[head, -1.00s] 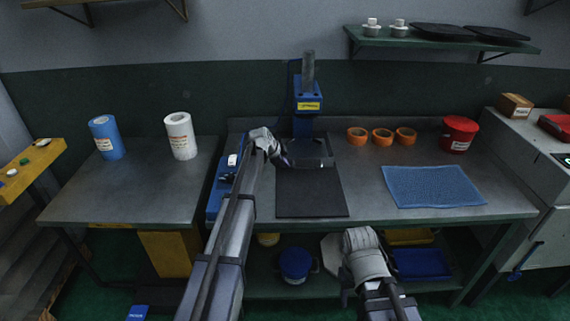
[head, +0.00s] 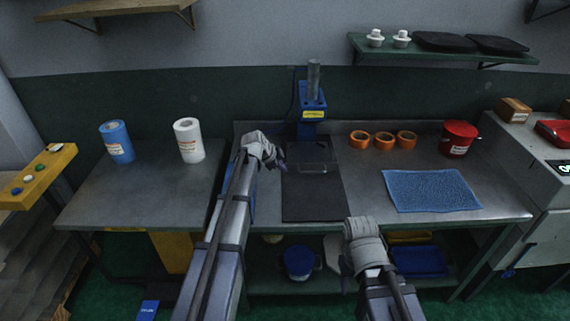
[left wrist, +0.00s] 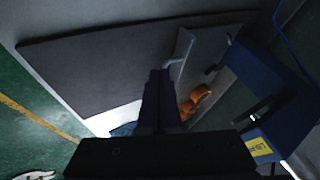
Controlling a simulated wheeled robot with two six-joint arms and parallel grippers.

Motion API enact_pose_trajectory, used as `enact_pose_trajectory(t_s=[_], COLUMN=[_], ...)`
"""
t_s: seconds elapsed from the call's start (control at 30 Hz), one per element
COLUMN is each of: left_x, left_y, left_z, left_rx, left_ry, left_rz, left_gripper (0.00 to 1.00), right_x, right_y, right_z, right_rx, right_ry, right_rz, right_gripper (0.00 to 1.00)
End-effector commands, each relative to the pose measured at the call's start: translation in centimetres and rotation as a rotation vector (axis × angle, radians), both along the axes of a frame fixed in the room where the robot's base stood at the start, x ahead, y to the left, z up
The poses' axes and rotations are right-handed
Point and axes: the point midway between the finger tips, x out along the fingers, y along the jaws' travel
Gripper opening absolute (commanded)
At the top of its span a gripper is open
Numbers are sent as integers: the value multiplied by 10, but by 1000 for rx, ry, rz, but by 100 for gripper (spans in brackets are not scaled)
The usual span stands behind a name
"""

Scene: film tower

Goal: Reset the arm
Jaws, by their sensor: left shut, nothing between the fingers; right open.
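My left gripper (head: 282,163) reaches in from the left and is at the left edge of the black mat (head: 312,205), in front of the blue press (head: 311,108). Its dark fingers show in the left wrist view (left wrist: 160,95), shut with nothing between them. A flat, see-through or dark glossy plate (head: 318,169) is at the back of the mat, just right of the left gripper. My right gripper (head: 346,268) is low in front of the bench's front edge, open and mostly hidden behind its pale wrist.
Several orange rolls (head: 384,141), a red bucket (head: 458,138) and a blue textured mat (head: 430,190) occupy the bench's right side. A blue roll (head: 117,142) and a white roll (head: 188,140) stand on the left table. A shelf (head: 440,50) hangs above.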

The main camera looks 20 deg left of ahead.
Motion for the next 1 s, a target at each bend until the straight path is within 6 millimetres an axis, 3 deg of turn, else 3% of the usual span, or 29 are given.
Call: enact_pose_trajectory(t_s=[0.23,0.37,0.47,0.6,0.7,0.8,0.9,1.0], left_x=[-2,-23,-65,-150,-215,-274,-320,-352], left_y=[-1,-24,-64,-124,-153,-170,-177,-178], left_z=[0,-5,-14,-29,-37,-42,-43,-43], left_rx=[0,-20,-50,-68,-48,-8,34,67], left_ry=[2,53,156,349,473,561,609,629], left_rz=[0,19,71,215,354,506,643,751], left_gripper=[0,0,0,0,0,0,0,0], right_x=[0,0,0,0,0,0,0,0], right_y=[0,0,0,0,0,0,0,0], right_z=[0,0,0,0,0,0,0,0], right_rx=[0,0,0,0,0,0,0,0], right_ry=[0,0,0,0,0,0,0,0], right_rz=[0,0,0,0,0,0,0,0], right_gripper=[50,50,50,50,50,50,50,50])
